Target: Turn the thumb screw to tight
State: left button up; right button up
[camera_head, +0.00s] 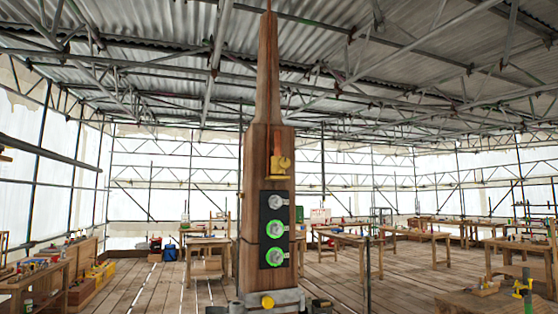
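A tall wooden spire (265,101) stands upright in the middle of the view. A small brass-yellow fitting (281,164) sits on its front face, above a black panel (266,247). The panel carries round dials in a vertical row: a grey one (278,202) on top, then two ringed in green (275,228) (276,256). A round yellow knob (267,301) is on the grey base at the spire's foot. I cannot tell which of these is the thumb screw, or how tight it is. Neither of my grippers can be made out.
Wooden workbenches stand around the plank floor (160,285), including one at the left (36,285) and one at the right back (490,234). A yellow tool (521,288) rests at the lower right. A thin dark post (368,270) stands right of the spire.

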aim_at(284, 162)
jog(key=u, duration=1.85)
jog(key=i, duration=0.9)
jog(key=z, duration=1.35)
